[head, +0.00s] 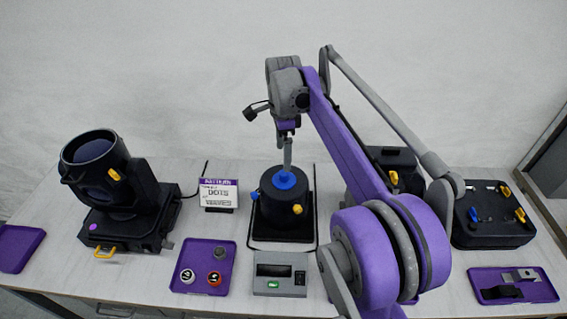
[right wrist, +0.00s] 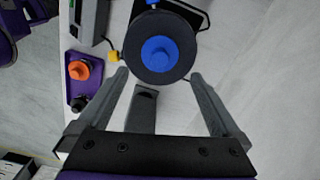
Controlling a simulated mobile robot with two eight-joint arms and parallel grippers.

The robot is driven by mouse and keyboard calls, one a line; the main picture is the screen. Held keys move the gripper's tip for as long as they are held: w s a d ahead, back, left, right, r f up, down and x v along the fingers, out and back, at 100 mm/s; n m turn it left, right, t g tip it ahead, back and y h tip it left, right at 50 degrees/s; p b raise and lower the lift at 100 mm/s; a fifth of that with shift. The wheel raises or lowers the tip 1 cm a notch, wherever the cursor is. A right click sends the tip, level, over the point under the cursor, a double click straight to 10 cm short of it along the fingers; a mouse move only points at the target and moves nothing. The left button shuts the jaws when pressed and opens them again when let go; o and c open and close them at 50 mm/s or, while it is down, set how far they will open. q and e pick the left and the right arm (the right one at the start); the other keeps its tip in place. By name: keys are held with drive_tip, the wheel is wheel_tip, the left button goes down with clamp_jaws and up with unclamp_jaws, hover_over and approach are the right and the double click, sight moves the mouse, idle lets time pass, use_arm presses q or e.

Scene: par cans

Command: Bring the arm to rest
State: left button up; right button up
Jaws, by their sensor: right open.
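My right arm reaches in from the lower right, and its right gripper (head: 287,160) hangs above the black cylindrical can (head: 289,207) with a blue knob on top. In the right wrist view the two fingers are spread apart and empty, with the round can top and its blue knob (right wrist: 160,50) beyond the tips. The fingers do not appear to touch the can, though the exact gap cannot be told. My left gripper is not in view.
A black spotlight (head: 118,195) stands at left, beside a price sign (head: 218,194). A purple tray (head: 205,252) holds small knobs. A grey meter (head: 280,284) sits in front. At right are a black case (head: 490,232) and another purple tray (head: 540,290). My arm hides part of the table.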

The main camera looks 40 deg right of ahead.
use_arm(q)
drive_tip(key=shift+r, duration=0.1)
use_arm(e)
drive_tip(key=shift+r, duration=0.95)
drive_tip(key=s+a+f+n+t, duration=0.5)
drive_tip(key=s+a+f+n, duration=1)
drive_tip(key=s+a+n, duration=0.4)
drive_tip(key=n, duration=0.4)
drive_tip(key=shift+a+f+t, duration=0.25)
drive_tip(key=shift+f+t, duration=0.05)
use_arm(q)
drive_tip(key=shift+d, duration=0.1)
use_arm(e)
drive_tip(key=shift+d, duration=0.1)
